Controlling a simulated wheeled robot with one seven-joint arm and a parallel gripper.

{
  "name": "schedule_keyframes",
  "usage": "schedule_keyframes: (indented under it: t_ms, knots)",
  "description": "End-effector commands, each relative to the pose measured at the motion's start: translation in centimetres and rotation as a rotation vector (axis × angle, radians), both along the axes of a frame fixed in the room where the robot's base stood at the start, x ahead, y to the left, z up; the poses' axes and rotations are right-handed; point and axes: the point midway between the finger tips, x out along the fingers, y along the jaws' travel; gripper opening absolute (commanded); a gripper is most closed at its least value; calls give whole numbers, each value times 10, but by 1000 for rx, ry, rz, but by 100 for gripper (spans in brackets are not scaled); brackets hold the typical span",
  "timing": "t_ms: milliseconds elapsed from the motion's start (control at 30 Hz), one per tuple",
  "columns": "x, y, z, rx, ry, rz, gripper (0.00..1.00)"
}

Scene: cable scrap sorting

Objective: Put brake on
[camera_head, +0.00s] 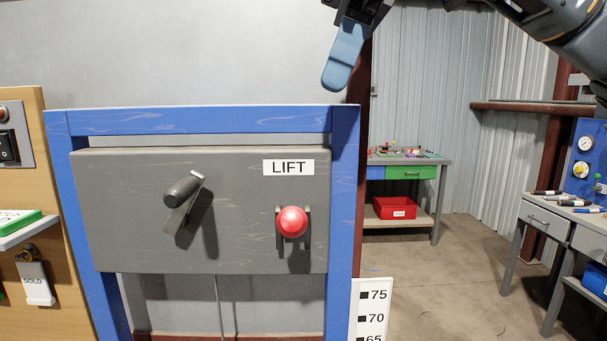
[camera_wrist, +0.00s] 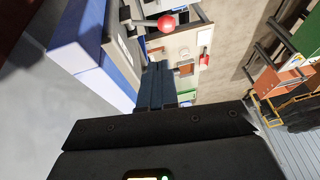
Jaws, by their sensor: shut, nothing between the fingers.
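A grey panel (camera_head: 110,225) in a blue frame (camera_head: 190,121) carries two levers. The left lever (camera_head: 181,200) has a dark cylindrical grip on a flat metal arm and no label that I can read. The right lever has a red ball knob (camera_head: 292,222) under a white "LIFT" label (camera_head: 289,167). No brake label shows. My gripper (camera_head: 341,75) is shut and empty, above the frame's top right corner and apart from both levers. In the wrist view its blue fingers (camera_wrist: 157,88) are together, with the red knob (camera_wrist: 167,22) beyond them.
A wooden board (camera_head: 50,200) with switches and a sold tag stands left. A workbench (camera_head: 435,170) with a red bin (camera_head: 395,208) is behind. Another bench (camera_head: 540,222) with pens is right. A numbered scale (camera_head: 369,310) stands beside the frame. Floor between is clear.

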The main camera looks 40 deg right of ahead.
Motion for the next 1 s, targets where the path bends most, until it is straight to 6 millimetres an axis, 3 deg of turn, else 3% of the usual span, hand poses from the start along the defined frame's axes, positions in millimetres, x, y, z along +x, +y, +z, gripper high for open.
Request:
schedule_keyframes:
  t_ms: [600, 800, 1000]
  knots:
    - [7, 38, -102, -2, 1, 1, 0]
    - [5, 44, -117, -1, -1, 0, 0]
    - [4, 45, -121, 1, -2, -1, 0]
